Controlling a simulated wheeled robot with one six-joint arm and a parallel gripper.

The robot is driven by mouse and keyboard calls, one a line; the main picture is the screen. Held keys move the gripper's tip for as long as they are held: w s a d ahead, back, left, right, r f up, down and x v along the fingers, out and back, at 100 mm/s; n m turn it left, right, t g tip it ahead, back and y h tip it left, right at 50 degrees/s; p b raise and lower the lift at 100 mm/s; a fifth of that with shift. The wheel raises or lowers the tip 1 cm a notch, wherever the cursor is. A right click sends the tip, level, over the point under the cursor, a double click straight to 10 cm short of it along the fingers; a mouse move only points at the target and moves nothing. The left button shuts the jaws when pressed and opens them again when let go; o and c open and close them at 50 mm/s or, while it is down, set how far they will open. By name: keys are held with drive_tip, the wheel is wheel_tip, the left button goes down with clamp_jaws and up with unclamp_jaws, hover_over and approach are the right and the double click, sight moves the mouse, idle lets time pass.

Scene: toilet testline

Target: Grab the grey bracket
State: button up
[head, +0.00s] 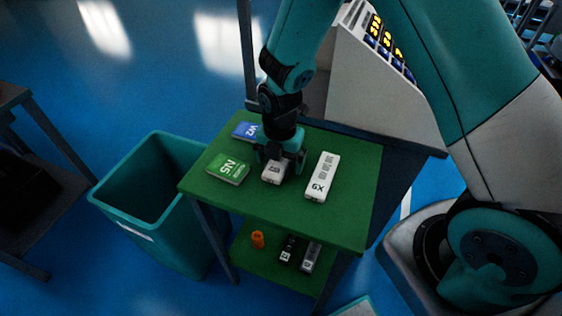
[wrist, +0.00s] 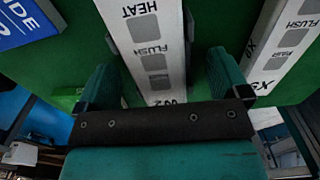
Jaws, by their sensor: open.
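I cannot tell for certain which thing is the grey bracket. My gripper (head: 281,158) points down over the green table top, open, with its fingers around a small white-grey labelled piece (head: 272,175). In the wrist view my gripper (wrist: 160,72) has one finger on each side of a white-grey panel (wrist: 151,40) marked HEAT and FLUSH. The panel's near end is hidden by the gripper body. I cannot tell whether the fingers touch it. A greyish piece (head: 311,257) lies on the lower shelf beside a black one (head: 289,249).
A long white panel (head: 322,177) lies right of my gripper. A green box (head: 228,169) and a blue box (head: 246,131) lie to its left. An orange part (head: 257,240) is on the lower shelf. A teal bin (head: 158,205) stands left of the table.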

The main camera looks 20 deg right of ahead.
drive_tip(key=shift+f, duration=0.25)
drive_tip(key=c, duration=1)
drive_tip(key=shift+r, duration=0.15)
